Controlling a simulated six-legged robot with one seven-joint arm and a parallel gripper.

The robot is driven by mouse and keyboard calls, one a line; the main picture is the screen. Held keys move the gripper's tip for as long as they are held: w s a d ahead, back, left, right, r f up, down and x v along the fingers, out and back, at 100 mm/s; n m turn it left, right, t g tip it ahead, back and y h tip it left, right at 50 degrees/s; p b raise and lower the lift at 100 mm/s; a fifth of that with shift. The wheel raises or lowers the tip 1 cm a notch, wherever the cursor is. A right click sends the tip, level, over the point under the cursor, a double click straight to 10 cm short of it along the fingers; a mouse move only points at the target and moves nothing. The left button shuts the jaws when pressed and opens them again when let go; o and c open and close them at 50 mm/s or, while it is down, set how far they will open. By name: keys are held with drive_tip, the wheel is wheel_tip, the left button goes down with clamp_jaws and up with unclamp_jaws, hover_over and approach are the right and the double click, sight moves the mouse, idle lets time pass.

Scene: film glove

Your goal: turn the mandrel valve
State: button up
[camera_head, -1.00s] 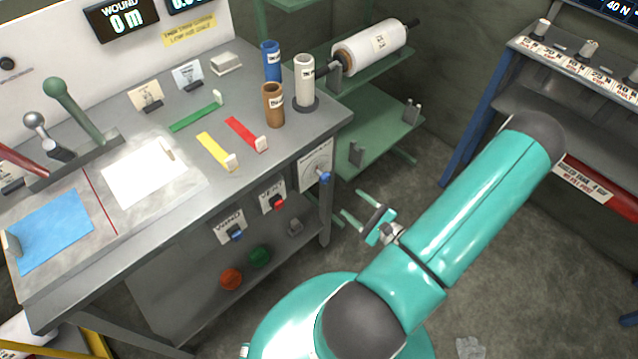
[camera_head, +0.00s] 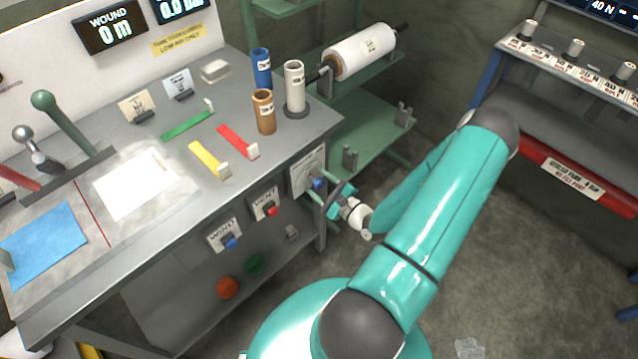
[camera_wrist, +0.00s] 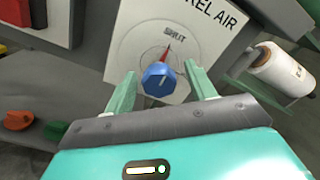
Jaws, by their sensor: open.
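The mandrel valve is a blue knob (camera_wrist: 158,79) with a red pointer on a white dial plate (camera_wrist: 185,30). In the wrist view the plate reads "...REL AIR", and the pointer is toward the word "SHUT". In the head view the blue knob (camera_head: 319,183) shows at the bench's front right corner, partly beside my gripper (camera_head: 332,194). In the wrist view my gripper (camera_wrist: 162,88) is open, with one green finger on each side of the knob. The fingers look apart from the knob; their exact depth to it is unclear.
WIND (camera_head: 224,236) and VENT (camera_head: 265,203) plates with knobs are left of the valve on the bench front. The grey bench (camera_head: 150,235) carries cores and coloured strips. A film roll (camera_head: 360,52) sits on the green rack behind.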

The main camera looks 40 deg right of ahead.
drive_tip(key=shift+w, duration=0.2)
drive_tip(key=shift+c, duration=0.3)
drive_tip(key=c, duration=0.9)
